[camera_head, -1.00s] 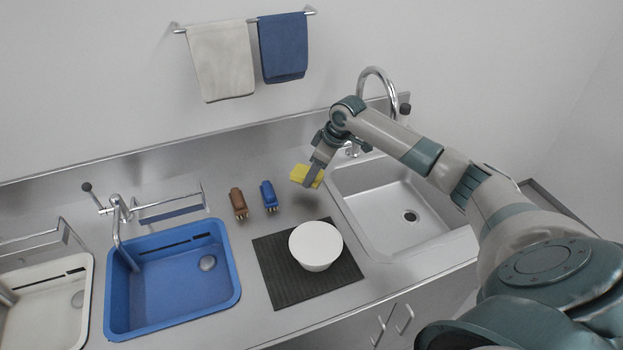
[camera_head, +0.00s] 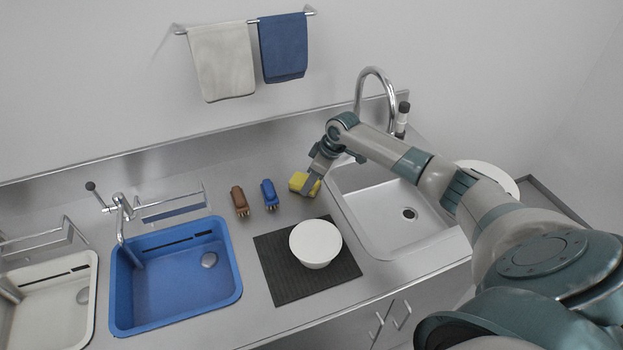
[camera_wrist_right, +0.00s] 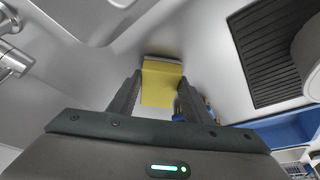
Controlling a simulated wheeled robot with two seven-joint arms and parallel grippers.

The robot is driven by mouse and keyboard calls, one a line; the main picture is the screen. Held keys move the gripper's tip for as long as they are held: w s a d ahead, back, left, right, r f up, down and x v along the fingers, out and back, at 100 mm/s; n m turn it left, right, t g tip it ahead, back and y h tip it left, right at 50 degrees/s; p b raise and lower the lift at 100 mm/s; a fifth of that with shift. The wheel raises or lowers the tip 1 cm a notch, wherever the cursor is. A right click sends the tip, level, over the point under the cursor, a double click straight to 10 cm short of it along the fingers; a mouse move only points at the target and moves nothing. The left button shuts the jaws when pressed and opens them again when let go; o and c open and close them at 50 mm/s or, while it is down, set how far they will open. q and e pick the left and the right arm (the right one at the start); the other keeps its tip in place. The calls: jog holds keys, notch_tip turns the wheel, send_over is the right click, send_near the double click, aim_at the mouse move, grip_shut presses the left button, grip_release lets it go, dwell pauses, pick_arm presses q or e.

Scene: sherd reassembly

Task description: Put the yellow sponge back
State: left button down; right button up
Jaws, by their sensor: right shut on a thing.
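The yellow sponge (camera_head: 299,181) is at the counter's back, left of the steel sink and right of the blue brush. My right gripper (camera_head: 312,188) is shut on it; in the right wrist view the sponge (camera_wrist_right: 160,84) sits between the two fingers (camera_wrist_right: 157,98). The sponge is at or just above the counter surface; I cannot tell whether it touches. A pale strip shows along its far edge in the wrist view. My left gripper is not in view.
A blue brush (camera_head: 269,194) and a brown brush (camera_head: 239,201) stand left of the sponge. A white bowl (camera_head: 315,243) sits on a black ribbed mat (camera_head: 282,280) in front. The steel sink (camera_head: 385,215) with its tall faucet (camera_head: 378,72) is to the right. A blue basin (camera_head: 175,285) is at left.

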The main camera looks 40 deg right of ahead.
jog(key=shift+f, duration=0.1)
jog(key=o, duration=1)
jog(key=b+v, duration=0.3)
jog(key=v, duration=0.9)
jog(key=shift+w+r, duration=0.1)
jog(key=shift+r, duration=0.15)
